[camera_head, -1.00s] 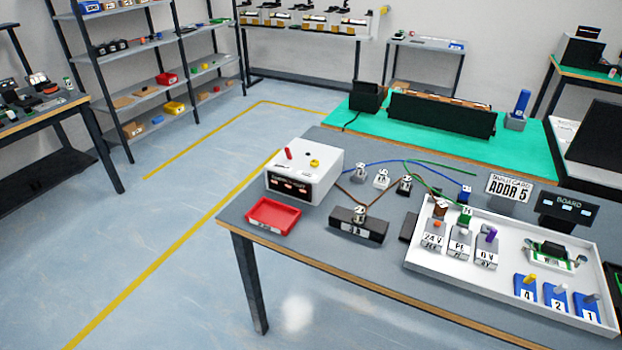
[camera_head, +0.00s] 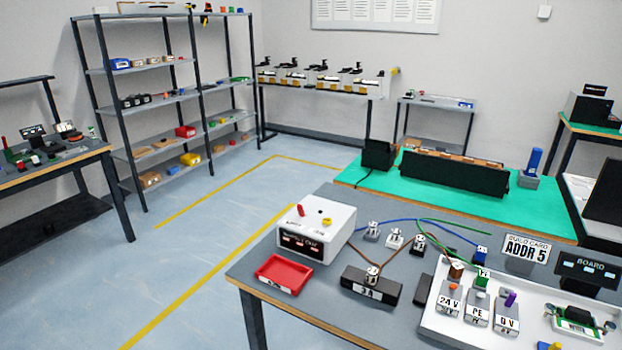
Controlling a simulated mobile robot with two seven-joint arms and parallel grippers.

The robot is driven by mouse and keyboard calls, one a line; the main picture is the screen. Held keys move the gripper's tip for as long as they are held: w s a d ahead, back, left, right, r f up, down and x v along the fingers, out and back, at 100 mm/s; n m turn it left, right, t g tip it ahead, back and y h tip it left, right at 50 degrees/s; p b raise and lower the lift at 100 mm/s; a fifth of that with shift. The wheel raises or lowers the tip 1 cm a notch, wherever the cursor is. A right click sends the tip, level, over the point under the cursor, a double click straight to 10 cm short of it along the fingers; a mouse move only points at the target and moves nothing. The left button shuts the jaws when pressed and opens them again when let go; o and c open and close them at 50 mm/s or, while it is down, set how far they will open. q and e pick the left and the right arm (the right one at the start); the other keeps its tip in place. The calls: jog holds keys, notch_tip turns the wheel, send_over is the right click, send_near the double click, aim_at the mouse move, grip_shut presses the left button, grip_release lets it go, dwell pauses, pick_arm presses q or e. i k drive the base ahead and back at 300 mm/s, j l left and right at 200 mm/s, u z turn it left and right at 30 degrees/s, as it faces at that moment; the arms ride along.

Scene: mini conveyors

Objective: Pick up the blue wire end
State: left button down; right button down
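A blue wire (camera_head: 395,221) arcs from the small grey terminal blocks beside the white box to the right. Its blue end piece (camera_head: 481,254) stands near the back edge of the white tray, beside a green end piece (camera_head: 481,279) and a brown one (camera_head: 456,270). Green and brown wires run close to it, and the green wire crosses the blue one. Neither of my grippers shows in the head view.
The white tray (camera_head: 437,324) holds blocks marked 24V, PE and 0V. A white box (camera_head: 317,232), a red bin (camera_head: 282,274) and a black 3A block (camera_head: 370,286) stand on the grey table. An ADDR 5 card (camera_head: 526,248) and a BOARD sign (camera_head: 588,270) stand behind the tray.

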aim_at(481, 253)
jog(key=z, duration=1.35)
